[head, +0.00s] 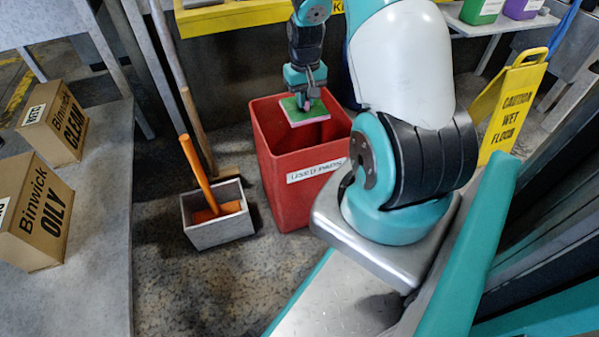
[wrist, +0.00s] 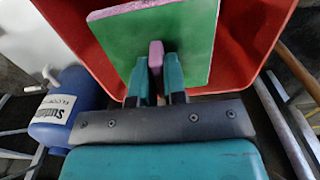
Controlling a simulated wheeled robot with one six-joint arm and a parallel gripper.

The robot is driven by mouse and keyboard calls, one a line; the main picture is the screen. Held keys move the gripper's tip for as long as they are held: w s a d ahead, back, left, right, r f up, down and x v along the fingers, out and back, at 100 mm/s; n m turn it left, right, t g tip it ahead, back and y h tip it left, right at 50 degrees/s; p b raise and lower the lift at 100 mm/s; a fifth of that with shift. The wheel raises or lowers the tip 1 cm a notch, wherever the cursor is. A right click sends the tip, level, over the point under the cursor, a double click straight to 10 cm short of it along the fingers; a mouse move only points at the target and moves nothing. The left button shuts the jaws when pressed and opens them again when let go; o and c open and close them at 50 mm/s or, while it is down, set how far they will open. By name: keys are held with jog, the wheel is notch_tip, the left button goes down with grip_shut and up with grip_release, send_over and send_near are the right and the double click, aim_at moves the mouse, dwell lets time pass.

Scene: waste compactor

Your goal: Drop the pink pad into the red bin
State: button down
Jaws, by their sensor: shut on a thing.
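The pink pad (head: 308,117) has a green face on top and pink edges. My gripper (head: 306,97) is shut on a small pink grip on its green side and holds the pad over the mouth of the red bin (head: 290,190). The bin bears a white label that seems to read "used pads". In the wrist view, my gripper (wrist: 156,75) pinches the pink grip, with the green face of the pad (wrist: 190,40) toward the camera. The red bin's wall (wrist: 262,40) shows around the pad. The bin's floor is hidden.
A grey box (head: 220,228) with an orange-handled tool stands left of the bin, beside a broom. Cardboard boxes (head: 38,212) sit on a grey table at left. A yellow wet-floor sign (head: 508,110) stands at right. A blue container (wrist: 65,108) is near the bin.

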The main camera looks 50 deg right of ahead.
jog(key=shift+f, duration=0.2)
jog(key=c, duration=1.1)
grip_release()
notch_tip(320, 180, up, 18)
jog(key=p, duration=0.7)
jog(key=shift+f+p, duration=0.25)
jog(key=shift+p, duration=0.05)
